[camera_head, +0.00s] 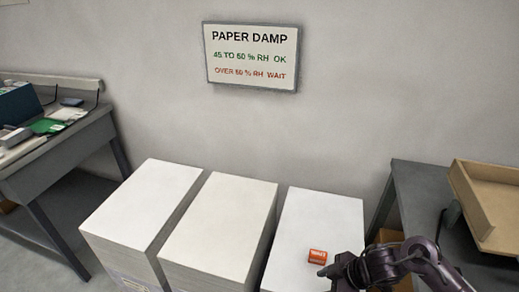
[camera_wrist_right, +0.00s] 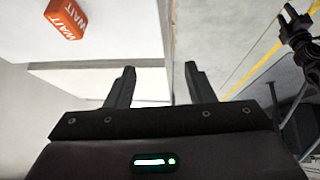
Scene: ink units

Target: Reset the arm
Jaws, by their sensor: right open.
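My right gripper (camera_wrist_right: 157,88) is open, with nothing between its two fingers in the right wrist view. In the head view my right arm comes in at the lower right, and its gripper end (camera_head: 328,271) is over the right-hand white paper stack (camera_head: 325,215). An orange block marked WAIT (camera_head: 317,256) lies on top of that stack, just beyond the gripper and apart from it. The block also shows in the upper left of the right wrist view (camera_wrist_right: 66,20). My left gripper is not in view.
Two more paper stacks (camera_head: 150,205) (camera_head: 220,225) stand to the left. A grey desk (camera_head: 60,150) with papers is at the far left. A grey table (camera_head: 420,190) with a brown tray (camera_head: 490,205) stands at the right. A PAPER DAMP sign (camera_head: 252,56) hangs on the wall.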

